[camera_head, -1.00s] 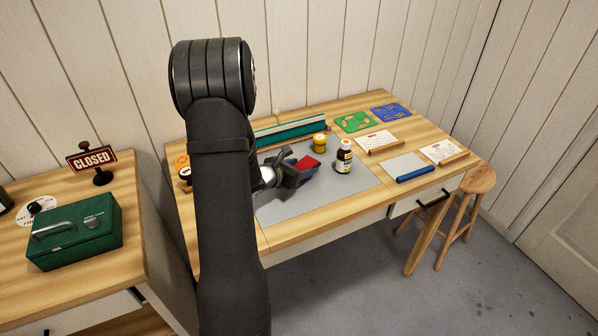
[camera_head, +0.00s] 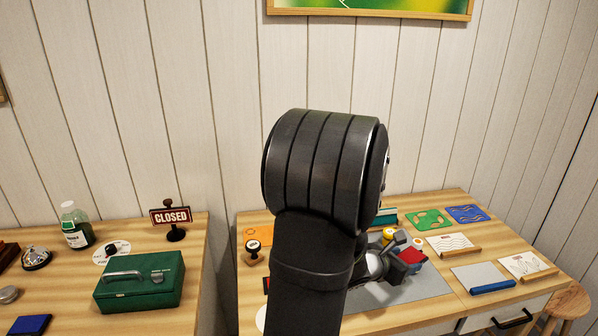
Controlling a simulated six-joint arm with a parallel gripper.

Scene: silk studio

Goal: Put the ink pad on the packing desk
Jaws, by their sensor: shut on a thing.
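My gripper (camera_head: 397,263) is at the right-hand desk, partly hidden behind my own dark arm. It is shut on a small red thing with a blue edge, which looks like the ink pad (camera_head: 412,256), held over the grey mat (camera_head: 425,287). Whether the pad touches the mat cannot be told. The desk on the left (camera_head: 195,262), with a wooden top, may be the packing desk; no label shows which desk it is.
The left desk holds a green cash box (camera_head: 139,281), a CLOSED sign (camera_head: 171,216), a green bottle (camera_head: 75,226), a bell (camera_head: 36,258) and a dark blue block (camera_head: 29,325). Bare wood lies right and front of the cash box. A stamp (camera_head: 253,251) stands on the right desk's left end.

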